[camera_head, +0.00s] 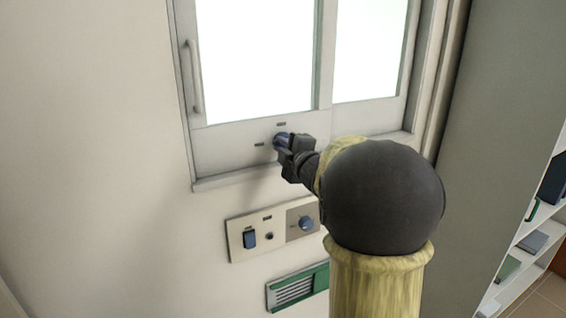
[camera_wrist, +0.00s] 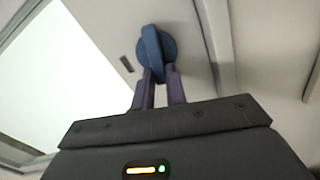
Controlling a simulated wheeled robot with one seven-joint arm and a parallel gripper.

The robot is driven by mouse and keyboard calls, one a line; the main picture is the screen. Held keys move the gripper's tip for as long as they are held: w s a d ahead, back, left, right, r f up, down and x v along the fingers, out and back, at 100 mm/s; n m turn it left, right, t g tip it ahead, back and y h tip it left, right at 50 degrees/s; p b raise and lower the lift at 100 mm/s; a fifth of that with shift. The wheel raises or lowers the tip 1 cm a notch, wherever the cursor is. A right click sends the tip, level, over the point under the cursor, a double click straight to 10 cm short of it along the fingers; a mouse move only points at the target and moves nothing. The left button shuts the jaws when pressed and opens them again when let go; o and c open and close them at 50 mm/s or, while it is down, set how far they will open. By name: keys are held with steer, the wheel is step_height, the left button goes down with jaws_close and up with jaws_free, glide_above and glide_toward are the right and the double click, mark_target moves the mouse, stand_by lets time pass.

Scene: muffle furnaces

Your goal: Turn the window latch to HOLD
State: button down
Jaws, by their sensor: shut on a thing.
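The window latch is a blue round knob with a raised grip bar, on the lower rail of the window frame. It shows clearly in the wrist view (camera_wrist: 154,45), and only a small blue part (camera_head: 279,141) shows in the head view. My gripper (camera_head: 284,143) reaches it from the right. In the wrist view its two dark purple fingers (camera_wrist: 158,76) are closed on the lower end of the grip bar. Small dark label marks sit above the latch (camera_head: 281,124) and to its left (camera_head: 259,144); their lettering is too small to read.
The window (camera_head: 258,60) has a vertical handle (camera_head: 193,78) at left. Below the sill, a wall panel (camera_head: 270,236) carries a blue switch and blue knob. A green-edged vent (camera_head: 298,288) is lower. My arm covers the right middle. Shelves (camera_head: 530,228) stand at far right.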

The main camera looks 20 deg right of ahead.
steer(key=shift+f+n+b, duration=0.45)
steer(key=shift+n+b, duration=0.75)
steer(key=shift+b, duration=0.4)
steer(key=shift+r, duration=0.1)
steer(key=c, duration=1.4)
jaws_free()
steer(key=shift+c, duration=0.2)
steer(key=s, duration=1.7)
steer(key=shift+s+d+b, duration=0.2)
steer(key=shift+d+b, duration=0.05)
steer(key=shift+b, duration=0.15)
